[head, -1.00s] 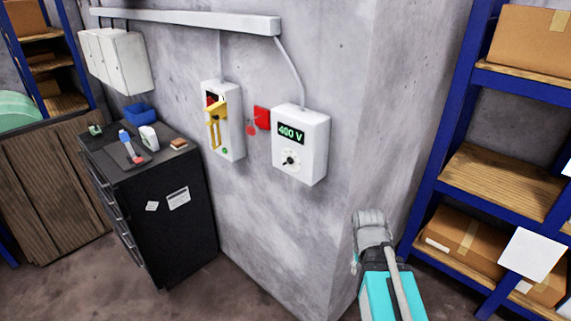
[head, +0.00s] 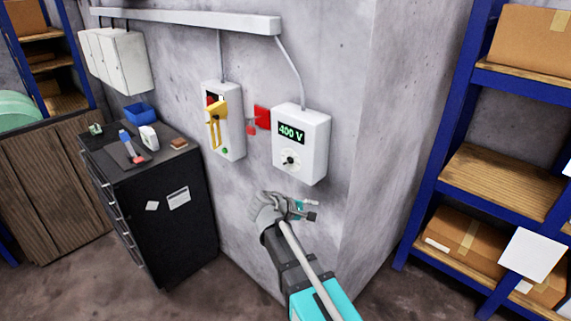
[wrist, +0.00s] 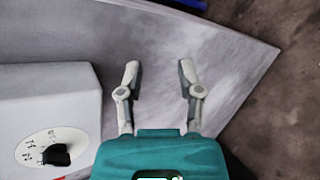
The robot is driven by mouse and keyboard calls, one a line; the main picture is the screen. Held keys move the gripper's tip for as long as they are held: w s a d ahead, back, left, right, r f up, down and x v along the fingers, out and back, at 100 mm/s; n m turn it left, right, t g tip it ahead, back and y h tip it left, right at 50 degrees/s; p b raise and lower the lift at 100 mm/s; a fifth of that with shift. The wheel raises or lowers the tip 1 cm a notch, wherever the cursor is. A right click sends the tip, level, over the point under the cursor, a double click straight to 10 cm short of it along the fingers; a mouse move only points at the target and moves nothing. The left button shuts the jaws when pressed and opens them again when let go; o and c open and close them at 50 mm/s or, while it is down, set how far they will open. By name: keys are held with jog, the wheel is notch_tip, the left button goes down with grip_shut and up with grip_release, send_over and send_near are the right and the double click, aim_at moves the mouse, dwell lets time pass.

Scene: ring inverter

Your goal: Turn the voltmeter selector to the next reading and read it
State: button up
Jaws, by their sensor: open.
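The voltmeter (head: 313,150) is a white box on the concrete wall. Its display (head: 291,133) reads 400 V in green. The selector (head: 290,160) is a black knob on a round white dial below the display. In the wrist view the knob (wrist: 56,155) sits at the lower left, with dial marks too small to read. My gripper (head: 314,208) is below the voltmeter, apart from it. In the wrist view my gripper (wrist: 159,75) has its two fingers spread, with nothing between them, to the right of the box.
Left of the voltmeter are a red box (head: 262,117) with a red tag (head: 251,129) and a white switch box (head: 229,145) with a yellow handle (head: 216,112). A black cabinet (head: 165,235) stands at left, blue shelving (head: 428,190) at right. A wall corner is just right of the voltmeter.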

jog(key=w+a+r+n+t+h, duration=0.15)
jog(key=a+r+n+t, duration=0.3)
jog(key=a, duration=0.45)
jog(key=n+t, duration=0.2)
jog(key=t, duration=0.1)
send_near(286, 163)
jog(key=v, duration=0.4)
jog(key=shift+w+a+r+g, duration=0.1)
jog(key=shift+w+r+g, duration=0.15)
jog(key=shift+r, duration=0.1)
jog(key=x, duration=1.3)
jog(key=shift+w+d+f, duration=0.15)
jog(key=shift+w+d, duration=0.05)
jog(key=shift+w, duration=0.1)
grip_shut()
